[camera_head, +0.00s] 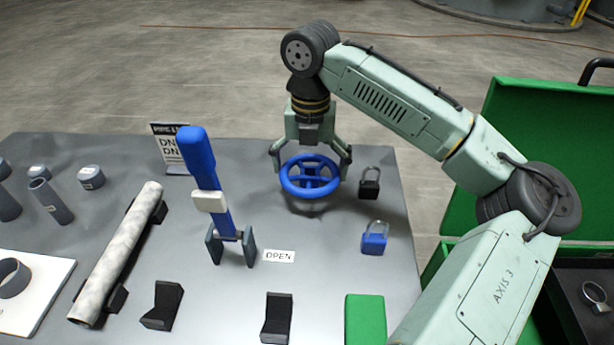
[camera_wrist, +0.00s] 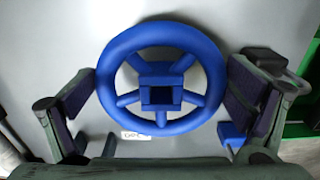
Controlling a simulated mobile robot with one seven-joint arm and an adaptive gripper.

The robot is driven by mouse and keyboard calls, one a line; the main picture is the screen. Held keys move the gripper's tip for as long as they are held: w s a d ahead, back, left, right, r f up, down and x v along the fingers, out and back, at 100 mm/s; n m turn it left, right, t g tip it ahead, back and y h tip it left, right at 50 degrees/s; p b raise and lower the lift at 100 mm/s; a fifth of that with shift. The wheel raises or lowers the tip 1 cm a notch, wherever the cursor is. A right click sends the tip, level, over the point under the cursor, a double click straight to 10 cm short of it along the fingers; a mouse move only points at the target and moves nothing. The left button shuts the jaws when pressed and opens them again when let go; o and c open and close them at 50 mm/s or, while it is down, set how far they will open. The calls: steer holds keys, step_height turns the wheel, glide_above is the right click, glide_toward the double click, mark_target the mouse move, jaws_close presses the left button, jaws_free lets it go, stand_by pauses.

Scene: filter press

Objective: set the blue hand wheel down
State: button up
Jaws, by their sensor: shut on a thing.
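The blue hand wheel (camera_head: 310,189) is a round spoked ring with a square hub hole, held level at the back of the grey table (camera_head: 232,306). My gripper (camera_head: 313,170) points down, with one finger on each side of the rim. In the wrist view the hand wheel (camera_wrist: 160,127) sits between the two finger pads of my gripper (camera_wrist: 162,90), which is shut on it. A dark shadow lies under the wheel in the head view. I cannot tell whether the wheel's underside touches the table.
A black padlock (camera_head: 369,187) stands close right of the wheel, and a blue padlock (camera_head: 374,240) is nearer. A blue-handled lever (camera_head: 199,165) stands upright on the left, by an "OPEN" label (camera_head: 278,256). A green case (camera_head: 545,160) is at right. The table between wheel and lever is bare.

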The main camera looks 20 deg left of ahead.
mark_target(310, 181)
steer(key=shift+f, duration=1.85)
steer(key=o, duration=1.5)
steer(key=shift+f, duration=0.1)
steer(key=shift+p, duration=0.3)
step_height(310, 181, up, 12)
steer(key=shift+r+b, duration=0.15)
steer(key=shift+b, duration=0.4)
